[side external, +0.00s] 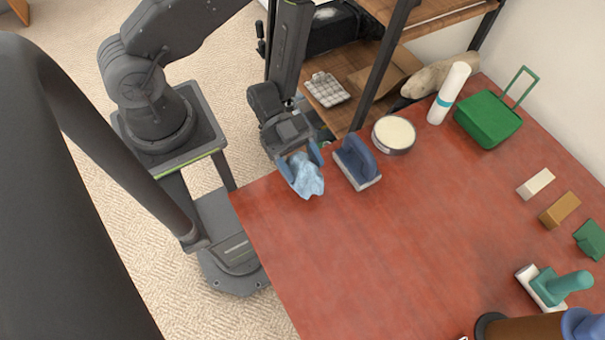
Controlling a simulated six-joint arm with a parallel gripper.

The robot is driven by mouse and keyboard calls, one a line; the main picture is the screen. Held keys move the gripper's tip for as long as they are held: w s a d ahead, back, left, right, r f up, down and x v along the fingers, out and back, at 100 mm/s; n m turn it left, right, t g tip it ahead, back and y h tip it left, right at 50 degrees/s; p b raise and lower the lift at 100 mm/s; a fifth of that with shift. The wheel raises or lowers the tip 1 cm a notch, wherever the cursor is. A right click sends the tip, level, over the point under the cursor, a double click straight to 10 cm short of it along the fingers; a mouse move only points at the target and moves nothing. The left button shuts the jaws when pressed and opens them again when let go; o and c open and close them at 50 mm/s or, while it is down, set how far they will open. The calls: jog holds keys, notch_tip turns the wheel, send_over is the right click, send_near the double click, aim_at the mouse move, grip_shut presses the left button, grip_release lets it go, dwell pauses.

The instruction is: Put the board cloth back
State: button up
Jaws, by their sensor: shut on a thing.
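The board cloth (308,178) is light blue and crumpled, and it hangs from my gripper (302,166). My gripper points down with its blue fingers on either side of the cloth, shut on it. It is over the left edge of the red table (390,260). I cannot tell whether the cloth's lower end touches the tabletop. A dark blue board eraser (358,163) with a pale base stands just right of the cloth, with a small gap between them.
Behind the eraser are a round tin (394,134), a white bottle (450,93) and a green case (489,121). The ladder shelf (345,120) stands close behind my gripper. Several blocks and a teal-handled tool (568,286) lie at the right. The table's middle is clear.

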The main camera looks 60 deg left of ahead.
aim_at(302, 177)
jog(key=shift+d+f, duration=0.3)
jog(key=shift+f, duration=1.85)
jog(key=shift+f, duration=0.15)
jog(key=o, duration=1.2)
